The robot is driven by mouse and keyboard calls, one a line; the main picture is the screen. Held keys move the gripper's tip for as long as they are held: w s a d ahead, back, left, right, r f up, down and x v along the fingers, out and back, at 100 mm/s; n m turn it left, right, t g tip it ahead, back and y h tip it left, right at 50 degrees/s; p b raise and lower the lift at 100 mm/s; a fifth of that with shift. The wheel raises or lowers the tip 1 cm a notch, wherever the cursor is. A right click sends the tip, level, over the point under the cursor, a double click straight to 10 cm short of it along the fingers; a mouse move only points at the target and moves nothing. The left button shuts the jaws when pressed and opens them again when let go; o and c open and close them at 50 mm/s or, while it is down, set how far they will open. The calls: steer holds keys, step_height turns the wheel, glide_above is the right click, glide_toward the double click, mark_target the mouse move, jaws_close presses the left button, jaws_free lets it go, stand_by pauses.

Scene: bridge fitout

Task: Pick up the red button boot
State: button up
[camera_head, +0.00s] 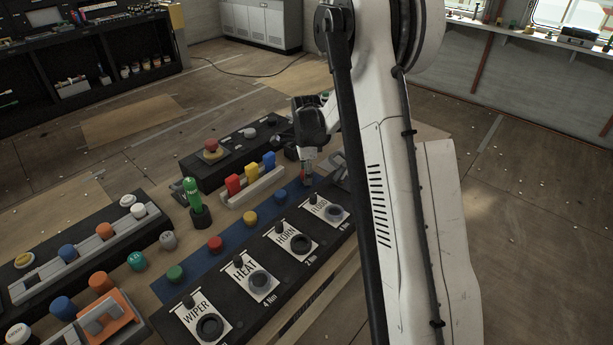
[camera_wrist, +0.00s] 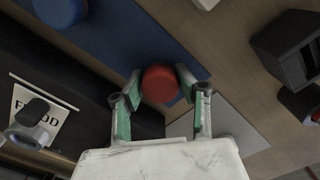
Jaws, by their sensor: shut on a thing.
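The red button boot (camera_wrist: 160,84) is a round red cap between my gripper's (camera_wrist: 160,90) two green-padded fingers in the wrist view. The fingers are shut on its sides. It is over or at the edge of the blue strip (camera_wrist: 140,50); I cannot tell whether it touches the strip. In the head view my gripper (camera_head: 307,168) points down at the far right end of the row of caps, with a little red showing at its tips. My arm hides part of this area.
On the blue strip are a blue cap (camera_head: 279,197), yellow cap (camera_head: 251,219), another red cap (camera_head: 215,243) and green cap (camera_head: 175,273). The labelled switch panel (camera_head: 262,282) runs along the front. A rack of coloured blocks (camera_head: 252,180) and a black control box (camera_head: 232,150) stand behind.

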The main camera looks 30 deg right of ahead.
steer(key=shift+r, duration=0.65)
step_height(320, 180, up, 3)
steer(key=shift+f, duration=0.15)
steer(key=s+a+r, duration=0.3)
steer(key=a+r, duration=0.4)
steer(key=a, duration=0.4)
steer(key=shift+a, duration=0.15)
